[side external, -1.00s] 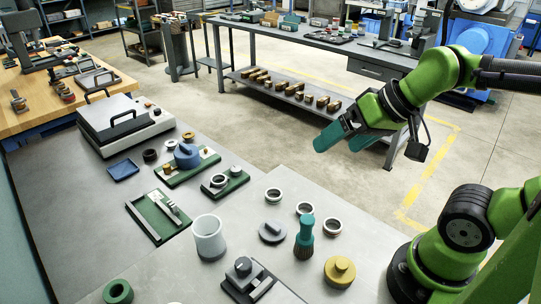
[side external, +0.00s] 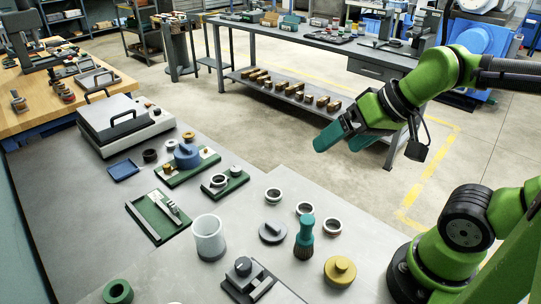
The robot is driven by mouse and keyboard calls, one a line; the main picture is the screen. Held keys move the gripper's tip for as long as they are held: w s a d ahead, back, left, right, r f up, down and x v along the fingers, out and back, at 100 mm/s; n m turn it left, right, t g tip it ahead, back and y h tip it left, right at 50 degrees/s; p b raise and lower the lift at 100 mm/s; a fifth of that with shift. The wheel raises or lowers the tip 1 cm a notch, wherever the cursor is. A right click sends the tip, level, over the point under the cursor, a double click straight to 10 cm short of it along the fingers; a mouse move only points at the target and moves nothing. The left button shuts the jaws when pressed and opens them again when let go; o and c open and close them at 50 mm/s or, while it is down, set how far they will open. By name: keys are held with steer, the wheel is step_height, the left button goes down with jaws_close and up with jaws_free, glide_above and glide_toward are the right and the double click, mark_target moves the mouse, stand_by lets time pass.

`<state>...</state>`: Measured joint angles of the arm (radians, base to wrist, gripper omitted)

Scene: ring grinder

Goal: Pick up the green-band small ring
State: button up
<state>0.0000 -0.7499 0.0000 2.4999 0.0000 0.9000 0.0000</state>
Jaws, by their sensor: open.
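My gripper (side external: 343,142), with teal fingers, is open and empty. It is high up, above and beyond the rings on the grey table. Three small pale metal rings lie apart on the table: one at the left (side external: 274,195), one in the middle (side external: 305,208) and one at the right (side external: 332,226). The right ring shows a reddish band. The band colours of the other two are too small to tell, so I cannot pick out the green-band one. Another ring (side external: 219,181) sits on a small green tray.
A teal-handled brush (side external: 305,238) stands close to the middle and right rings. A grey knobbed disc (side external: 272,232), yellow knobbed weight (side external: 340,271) and whitish cup (side external: 209,238) are nearby. A thick green ring (side external: 118,291) lies front left.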

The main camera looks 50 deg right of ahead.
steer(key=c, duration=0.3)
steer(key=n+g+h, duration=0.2)
steer(key=n+g, duration=0.1)
steer(key=g, duration=0.4)
glide_above(274, 189)
steer(key=s+a, duration=0.1)
step_height(274, 189, down, 8)
steer(key=r, duration=0.1)
steer(key=f, duration=1.7)
steer(key=shift+s+a, duration=0.2)
steer(key=shift+a, duration=0.05)
